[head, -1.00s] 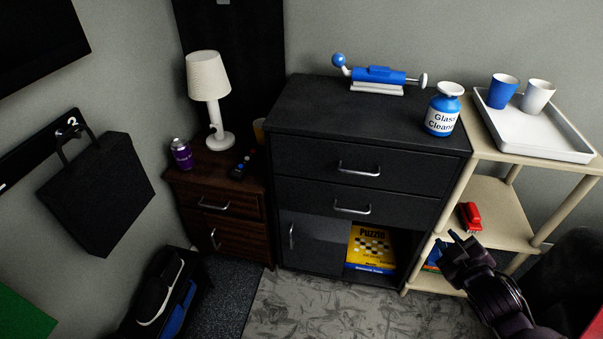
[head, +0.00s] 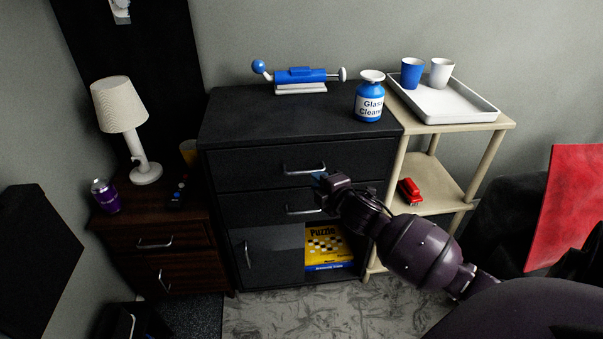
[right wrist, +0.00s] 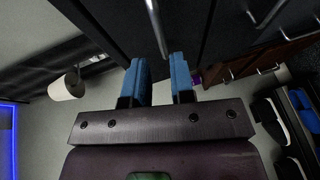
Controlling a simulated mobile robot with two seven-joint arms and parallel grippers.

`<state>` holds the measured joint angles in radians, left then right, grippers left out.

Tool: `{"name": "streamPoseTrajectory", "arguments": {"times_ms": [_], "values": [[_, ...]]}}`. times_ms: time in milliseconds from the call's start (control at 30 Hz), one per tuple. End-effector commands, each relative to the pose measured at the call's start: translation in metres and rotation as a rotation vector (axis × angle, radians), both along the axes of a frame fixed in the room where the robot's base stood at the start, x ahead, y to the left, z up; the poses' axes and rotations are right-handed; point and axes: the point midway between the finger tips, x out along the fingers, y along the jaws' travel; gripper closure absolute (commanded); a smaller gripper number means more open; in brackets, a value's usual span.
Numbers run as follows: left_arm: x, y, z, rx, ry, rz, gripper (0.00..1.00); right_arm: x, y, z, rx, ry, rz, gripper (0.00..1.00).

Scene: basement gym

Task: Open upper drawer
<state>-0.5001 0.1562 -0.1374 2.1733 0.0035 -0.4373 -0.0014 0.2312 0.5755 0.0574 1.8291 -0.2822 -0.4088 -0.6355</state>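The upper drawer (head: 258,160) is the top drawer of the black cabinet and looks shut. Its silver bar handle (head: 300,170) shows on the drawer front. My right gripper (head: 319,182) is in front of the cabinet, by the right end of this handle and above the second drawer's handle (head: 303,210). In the right wrist view its two blue fingers (right wrist: 161,72) are apart with nothing between them. A silver handle (right wrist: 156,25) lies just ahead of the gap, and I cannot tell if they touch. My left gripper is out of view.
A glass cleaner bottle (head: 369,97) and a blue device (head: 300,77) stand on the cabinet. A beige shelf (head: 433,185) with a white tray (head: 445,113) stands at its right, a brown nightstand (head: 150,215) at its left. Grey floor (head: 270,315) is free in front.

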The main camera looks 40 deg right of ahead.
Motion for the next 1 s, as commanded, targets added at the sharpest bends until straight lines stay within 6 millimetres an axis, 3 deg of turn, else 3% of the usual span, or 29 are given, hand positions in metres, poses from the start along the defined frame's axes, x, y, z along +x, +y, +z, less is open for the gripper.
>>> {"name": "streamPoseTrajectory", "arguments": {"times_ms": [133, 400, 600, 900, 1000], "values": [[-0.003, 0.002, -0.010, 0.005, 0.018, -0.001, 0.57, 0.024, -0.003, -0.010, 0.001, 0.006, 0.000, 0.77], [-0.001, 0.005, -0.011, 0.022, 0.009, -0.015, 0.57, 0.058, -0.008, -0.016, 0.003, 0.005, 0.001, 0.77], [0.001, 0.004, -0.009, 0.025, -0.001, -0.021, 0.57, 0.069, -0.010, -0.016, 0.003, 0.003, 0.001, 0.77], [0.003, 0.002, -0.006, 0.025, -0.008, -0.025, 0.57, 0.070, -0.010, -0.015, 0.002, 0.001, 0.001, 0.77], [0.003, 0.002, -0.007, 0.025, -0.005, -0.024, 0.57, 0.070, -0.010, -0.015, 0.002, 0.001, 0.001, 0.91]]}}
